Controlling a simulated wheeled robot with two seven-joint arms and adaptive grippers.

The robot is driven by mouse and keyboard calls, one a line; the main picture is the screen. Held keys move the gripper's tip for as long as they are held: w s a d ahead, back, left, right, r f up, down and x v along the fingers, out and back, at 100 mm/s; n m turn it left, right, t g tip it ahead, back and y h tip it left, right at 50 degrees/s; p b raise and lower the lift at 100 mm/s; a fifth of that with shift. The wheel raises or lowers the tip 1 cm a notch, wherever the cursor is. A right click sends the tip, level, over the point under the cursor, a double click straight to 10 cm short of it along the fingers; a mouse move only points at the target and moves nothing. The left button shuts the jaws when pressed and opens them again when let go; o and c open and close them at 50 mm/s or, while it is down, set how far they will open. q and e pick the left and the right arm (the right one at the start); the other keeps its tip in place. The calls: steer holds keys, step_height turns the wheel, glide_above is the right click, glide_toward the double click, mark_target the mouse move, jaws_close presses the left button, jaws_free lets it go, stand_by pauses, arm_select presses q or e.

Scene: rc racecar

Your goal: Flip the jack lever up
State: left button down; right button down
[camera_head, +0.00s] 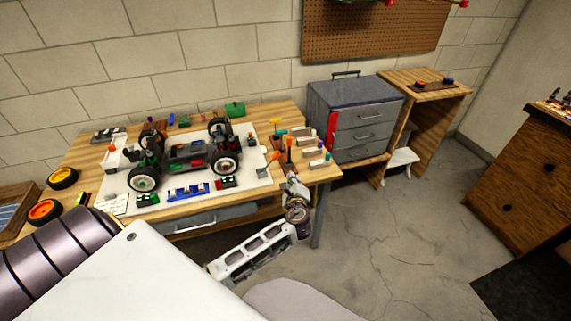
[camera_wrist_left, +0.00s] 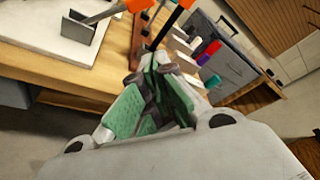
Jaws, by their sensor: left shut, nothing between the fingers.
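A small grey jack (camera_head: 264,170) stands at the right corner of the white mat on the workbench. Its lever, with an orange tip (camera_head: 273,156), leans up at a slant to the right. In the left wrist view the jack's grey plate (camera_wrist_left: 78,40) and its slanted lever (camera_wrist_left: 104,14) show at the upper left; the top is cut off. My left gripper (camera_head: 292,181) is at the bench's front right edge, right of and nearer than the jack, apart from it. Its green-padded fingers (camera_wrist_left: 158,75) are shut and empty. My right gripper is not in view.
The RC car (camera_head: 187,158) sits on the white mat (camera_head: 120,183). Orange-handled tools in a wooden rack (camera_head: 284,168) stand close beyond my left gripper. A grey drawer cabinet (camera_head: 356,118) is at right. Open floor (camera_head: 400,240) lies in front.

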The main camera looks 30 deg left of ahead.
mark_target(270, 163)
arm_select(q)
steer(key=shift+w+a, duration=0.1)
steer(key=shift+w, duration=0.05)
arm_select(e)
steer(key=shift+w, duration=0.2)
arm_select(q)
steer(key=shift+x, duration=4.9)
steer(key=shift+s+a+r, duration=0.4)
steer(key=shift+s+r, duration=0.2)
steer(key=shift+r, duration=0.05)
steer(key=shift+s+a+r+p, duration=0.35)
steer(key=shift+p, duration=0.15)
steer(key=shift+s+a+r, duration=0.15)
steer(key=shift+s+r, duration=0.05)
steer(key=shift+r, duration=0.05)
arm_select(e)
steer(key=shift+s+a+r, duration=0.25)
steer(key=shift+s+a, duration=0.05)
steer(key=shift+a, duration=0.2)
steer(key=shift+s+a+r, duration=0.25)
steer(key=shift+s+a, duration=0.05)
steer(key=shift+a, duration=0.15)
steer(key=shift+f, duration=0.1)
